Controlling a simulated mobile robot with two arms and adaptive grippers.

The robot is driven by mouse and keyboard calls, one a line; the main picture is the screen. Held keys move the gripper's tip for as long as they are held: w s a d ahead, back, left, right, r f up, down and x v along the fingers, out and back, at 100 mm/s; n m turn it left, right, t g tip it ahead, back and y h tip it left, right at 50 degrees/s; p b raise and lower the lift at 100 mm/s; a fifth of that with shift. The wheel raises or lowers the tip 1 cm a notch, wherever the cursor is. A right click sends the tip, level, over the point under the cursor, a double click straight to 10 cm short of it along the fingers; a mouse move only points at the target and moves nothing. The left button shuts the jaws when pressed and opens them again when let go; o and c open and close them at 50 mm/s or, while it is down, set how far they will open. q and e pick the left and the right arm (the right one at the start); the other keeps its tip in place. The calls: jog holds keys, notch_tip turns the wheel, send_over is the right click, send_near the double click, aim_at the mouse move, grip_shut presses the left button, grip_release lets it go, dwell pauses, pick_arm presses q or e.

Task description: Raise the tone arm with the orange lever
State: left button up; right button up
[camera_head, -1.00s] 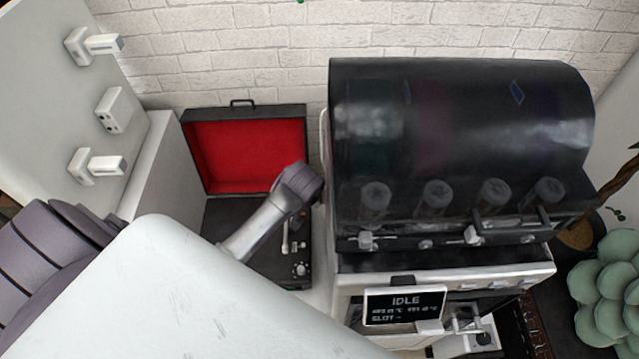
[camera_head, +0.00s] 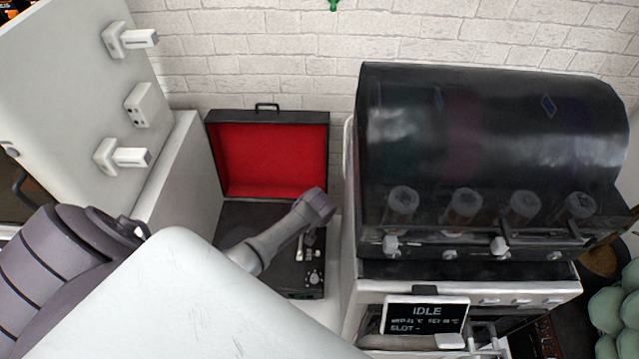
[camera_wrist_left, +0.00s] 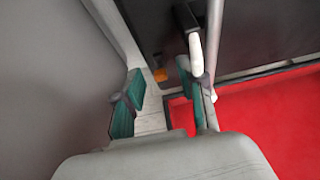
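The record player (camera_head: 232,212) is a black case with a red-lined lid standing open, in the middle left of the head view. Its tone arm (camera_head: 300,247) shows as a pale bar at the deck's right side. In the left wrist view the small orange lever (camera_wrist_left: 160,75) lies beyond and between the fingertips, apart from them. A metal tube with a white end (camera_wrist_left: 196,55), probably part of the tone arm, is beside the right finger; contact is unclear. My left gripper (camera_wrist_left: 165,103) is open with teal pads and holds nothing. My arm hides it in the head view. My right gripper is out of view.
A dark-hooded machine (camera_head: 490,150) with an IDLE screen (camera_head: 426,315) stands close on the right of the player. A white panel with handles (camera_head: 75,80) is on the left. The red lid (camera_wrist_left: 270,120) lies close to my gripper.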

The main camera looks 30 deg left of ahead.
pick_arm(q)
jog(key=shift+c, duration=0.2)
grip_shut()
